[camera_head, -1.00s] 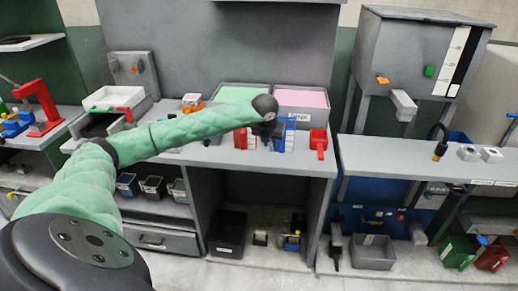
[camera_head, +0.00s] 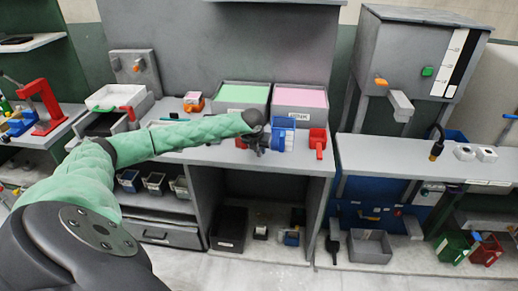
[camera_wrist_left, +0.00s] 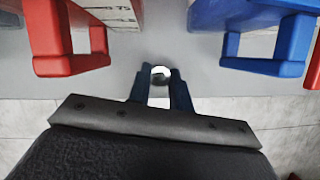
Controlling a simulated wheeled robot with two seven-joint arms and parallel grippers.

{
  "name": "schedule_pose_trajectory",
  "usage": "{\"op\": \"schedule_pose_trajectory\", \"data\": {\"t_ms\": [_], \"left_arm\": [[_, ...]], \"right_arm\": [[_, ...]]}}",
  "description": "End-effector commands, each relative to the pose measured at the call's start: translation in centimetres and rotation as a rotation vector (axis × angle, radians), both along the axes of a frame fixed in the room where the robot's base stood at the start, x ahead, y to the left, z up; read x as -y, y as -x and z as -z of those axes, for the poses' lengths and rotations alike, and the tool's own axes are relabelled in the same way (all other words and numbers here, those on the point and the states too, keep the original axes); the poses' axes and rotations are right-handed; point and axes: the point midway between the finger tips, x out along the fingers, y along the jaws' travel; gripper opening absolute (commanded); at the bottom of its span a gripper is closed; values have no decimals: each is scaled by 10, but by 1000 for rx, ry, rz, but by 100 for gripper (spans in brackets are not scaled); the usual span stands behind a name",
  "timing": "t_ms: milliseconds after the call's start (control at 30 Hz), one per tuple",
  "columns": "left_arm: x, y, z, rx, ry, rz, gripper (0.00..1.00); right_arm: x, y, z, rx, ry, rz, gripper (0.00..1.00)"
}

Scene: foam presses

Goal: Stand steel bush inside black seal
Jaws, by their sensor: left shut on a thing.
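My left gripper (camera_head: 262,146) is low at the front of the middle bench, left of a blue jug. In the left wrist view its two dark fingers (camera_wrist_left: 160,84) are close together on a small round, shiny thing (camera_wrist_left: 160,74) with a dark middle. This looks like the steel bush; it is partly hidden by the fingers. In the head view the gripper hides it. I cannot make out the black seal in either view. My right gripper is not in view.
A blue jug (camera_head: 287,138) and a red jug (camera_head: 318,142) stand right of the gripper. Another red jug (camera_wrist_left: 62,45) is close on its left in the wrist view. Behind are bins with green (camera_head: 243,93) and pink (camera_head: 300,97) contents. The bench's front edge is near.

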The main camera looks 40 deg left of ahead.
Motion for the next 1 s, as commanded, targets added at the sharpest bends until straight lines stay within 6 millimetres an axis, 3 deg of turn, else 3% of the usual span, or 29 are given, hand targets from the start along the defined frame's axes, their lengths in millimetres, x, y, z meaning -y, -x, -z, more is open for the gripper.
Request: {"op": "schedule_pose_trajectory", "data": {"t_ms": [233,667,700,800,1000], "left_arm": [[0,0,11,0,0,0,0],[0,0,13,0,0,0,0],[0,0,13,0,0,0,24],[0,0,13,0,0,0,42],[0,0,13,0,0,0,42]], "right_arm": [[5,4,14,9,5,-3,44],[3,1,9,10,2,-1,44],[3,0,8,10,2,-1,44],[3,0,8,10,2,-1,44],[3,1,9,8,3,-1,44]]}}
